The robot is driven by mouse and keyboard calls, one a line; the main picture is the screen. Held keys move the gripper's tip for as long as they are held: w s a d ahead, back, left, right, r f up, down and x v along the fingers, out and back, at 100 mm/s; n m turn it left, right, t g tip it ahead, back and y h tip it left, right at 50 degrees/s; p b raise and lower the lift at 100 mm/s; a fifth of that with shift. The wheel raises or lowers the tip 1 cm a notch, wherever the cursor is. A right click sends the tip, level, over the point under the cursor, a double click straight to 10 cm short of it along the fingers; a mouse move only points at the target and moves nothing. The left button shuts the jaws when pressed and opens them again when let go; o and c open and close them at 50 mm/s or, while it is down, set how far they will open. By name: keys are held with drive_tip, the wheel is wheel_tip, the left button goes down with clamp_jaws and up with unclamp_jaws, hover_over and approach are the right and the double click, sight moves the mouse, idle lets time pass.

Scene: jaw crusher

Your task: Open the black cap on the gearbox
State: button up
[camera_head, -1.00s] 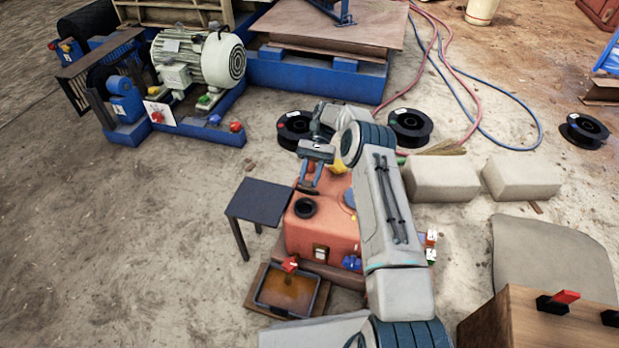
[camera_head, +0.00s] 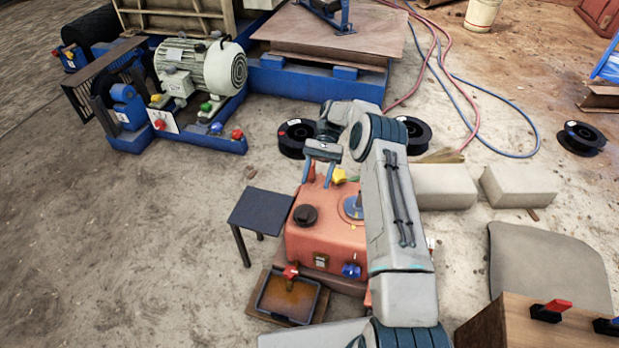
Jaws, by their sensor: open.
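The orange-red gearbox (camera_head: 324,240) stands on the ground in the middle of the view. The round black cap (camera_head: 305,215) sits on its top at the left. My gripper (camera_head: 318,178) is open, its two fingers pointing down. In the picture it lies above and slightly right of the cap, towards the gearbox's far end. The gripper is apart from the cap. A red part (camera_head: 311,173) shows between the fingers; I cannot tell whether they touch it. My arm hides the gearbox's right side.
A small dark table (camera_head: 262,211) stands close on the gearbox's left. A tray of brown liquid (camera_head: 287,297) lies in front. A yellow part (camera_head: 338,175) and a blue disc (camera_head: 352,207) are on the gearbox top. Black spools (camera_head: 294,138) lie behind. Ground at far left is clear.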

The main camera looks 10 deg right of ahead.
drive_tip(key=s+d+r+p, duration=0.2)
drive_tip(key=s+d+r, duration=0.2)
drive_tip(key=d, duration=0.4)
drive_tip(key=shift+d+r+p, duration=0.35)
drive_tip(key=shift+r, duration=0.4)
drive_tip(key=shift+r, duration=0.1)
drive_tip(key=s+a+r+n+t+h+p, duration=0.1)
drive_tip(key=s+r+t+p, duration=0.3)
drive_tip(key=r, duration=0.6)
drive_tip(key=s+a+r+h+p, duration=0.15)
drive_tip(key=r+p, duration=0.35)
drive_tip(key=r, duration=0.5)
drive_tip(key=s+a+r+n+t+h+p, duration=0.15)
drive_tip(key=r+p, duration=0.35)
drive_tip(key=r, duration=0.5)
drive_tip(key=s+r+n+t+h+p, duration=0.1)
drive_tip(key=s+r+n+t+p, duration=0.1)
drive_tip(key=s+r+t+p, duration=0.6)
drive_tip(key=s+r+p, duration=0.5)
drive_tip(key=s+r, duration=0.4)
drive_tip(key=r, duration=0.1)
drive_tip(key=shift+s+a+r+t+p, duration=0.15)
drive_tip(key=shift+s+a+t+p, duration=0.05)
drive_tip(key=shift+a+t+p, duration=0.2)
